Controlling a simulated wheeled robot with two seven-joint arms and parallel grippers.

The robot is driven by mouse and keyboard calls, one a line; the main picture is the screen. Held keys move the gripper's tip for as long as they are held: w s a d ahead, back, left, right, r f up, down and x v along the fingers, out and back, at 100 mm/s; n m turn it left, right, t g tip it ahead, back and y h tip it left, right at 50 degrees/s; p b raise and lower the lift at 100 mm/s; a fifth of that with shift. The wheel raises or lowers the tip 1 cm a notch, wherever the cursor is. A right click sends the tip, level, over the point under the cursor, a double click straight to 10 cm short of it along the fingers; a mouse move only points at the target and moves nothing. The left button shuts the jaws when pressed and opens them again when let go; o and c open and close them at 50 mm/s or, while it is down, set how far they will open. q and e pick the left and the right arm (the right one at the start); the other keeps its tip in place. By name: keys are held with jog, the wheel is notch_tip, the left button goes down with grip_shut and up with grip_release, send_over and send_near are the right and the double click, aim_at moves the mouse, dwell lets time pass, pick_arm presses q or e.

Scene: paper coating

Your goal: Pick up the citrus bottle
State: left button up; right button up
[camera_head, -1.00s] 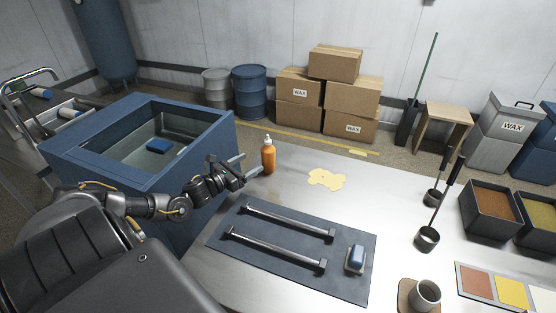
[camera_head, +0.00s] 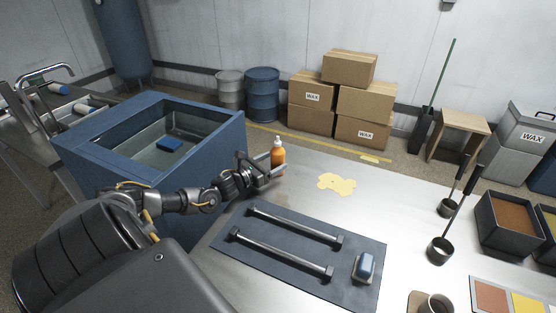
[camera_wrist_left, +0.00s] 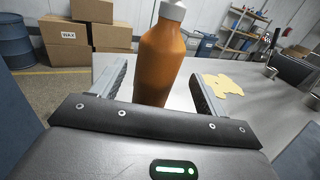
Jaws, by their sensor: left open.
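The citrus bottle (camera_head: 278,157) is orange with a white cap and stands upright on the metal table near its back left edge. My left gripper (camera_head: 275,165) is open with its fingers level around the lower part of the bottle. In the left wrist view the bottle (camera_wrist_left: 160,65) stands between the two fingers of the left gripper (camera_wrist_left: 155,85), with a gap visible on both sides. The bottle's base is hidden there behind the gripper body. My right gripper does not show.
A blue tank (camera_head: 95,150) with a blue block inside stands left of the table. A yellow puddle (camera_head: 337,184) lies right of the bottle. A dark mat (camera_head: 290,245) with two bars and a blue-topped block lies in front. Ladles and wax trays (camera_head: 505,225) stand at right.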

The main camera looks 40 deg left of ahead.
aim_at(282, 156)
pick_arm(q)
jog(key=shift+r, duration=0.1)
jog(key=w+p, duration=0.1)
jog(key=w, duration=0.3)
jog(key=shift+w+p, duration=0.35)
jog(key=shift+w+d, duration=0.1)
jog(key=shift+w, duration=0.15)
jog(key=shift+s, duration=0.1)
jog(key=shift+c, duration=0.2)
jog(key=c, duration=1.2)
